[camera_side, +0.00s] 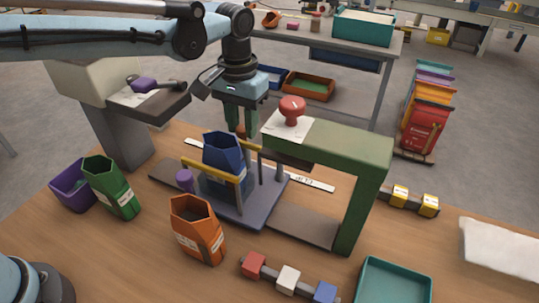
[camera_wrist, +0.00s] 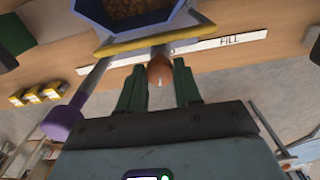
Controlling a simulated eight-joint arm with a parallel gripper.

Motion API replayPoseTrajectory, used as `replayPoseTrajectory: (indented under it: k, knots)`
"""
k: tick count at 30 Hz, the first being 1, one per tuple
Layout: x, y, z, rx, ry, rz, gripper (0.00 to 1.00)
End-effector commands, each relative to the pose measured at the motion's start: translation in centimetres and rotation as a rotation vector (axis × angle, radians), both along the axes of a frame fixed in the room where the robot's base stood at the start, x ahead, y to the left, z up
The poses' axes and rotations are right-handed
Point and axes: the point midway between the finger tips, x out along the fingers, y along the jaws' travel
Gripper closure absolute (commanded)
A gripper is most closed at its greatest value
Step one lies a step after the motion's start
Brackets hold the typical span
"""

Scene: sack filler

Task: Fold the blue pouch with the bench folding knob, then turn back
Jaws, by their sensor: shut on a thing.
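The blue pouch (camera_side: 222,153) stands upright on a grey plate, between yellow bars (camera_side: 224,190). The wrist view shows its open mouth (camera_wrist: 175,27) at the top, with brown grainy contents inside. My gripper (camera_side: 240,130) is behind the pouch, pointing down. Its green fingers (camera_wrist: 160,88) are on either side of an orange-brown knob (camera_wrist: 160,68) and shut on it. The knob is on a rod by the near yellow bar in the wrist view. A purple knob (camera_side: 185,178) is at the left of the fixture. Which one is the folding knob is not marked.
A green press frame (camera_side: 345,155) with a red knob (camera_side: 292,106) stands close right of my gripper. An orange pouch (camera_side: 197,230), a green pouch (camera_side: 112,186) and a purple pouch (camera_side: 73,187) stand nearby. Coloured blocks (camera_side: 288,278) and a teal tray (camera_side: 393,283) lie in front.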

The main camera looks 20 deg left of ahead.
Motion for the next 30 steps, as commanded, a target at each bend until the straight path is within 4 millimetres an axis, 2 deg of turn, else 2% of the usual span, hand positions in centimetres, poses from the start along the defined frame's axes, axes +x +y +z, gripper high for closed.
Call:
replayPoseTrajectory:
  k: [15,22,30]
  knots:
    - [0.01,0.07,0.02,0.0,0.001,-0.432,0.97]
    - [0.01,0.08,0.02,0.0,0.001,-0.556,0.97]
    - [0.02,0.09,0.02,0.0,0.001,-0.622,0.97]
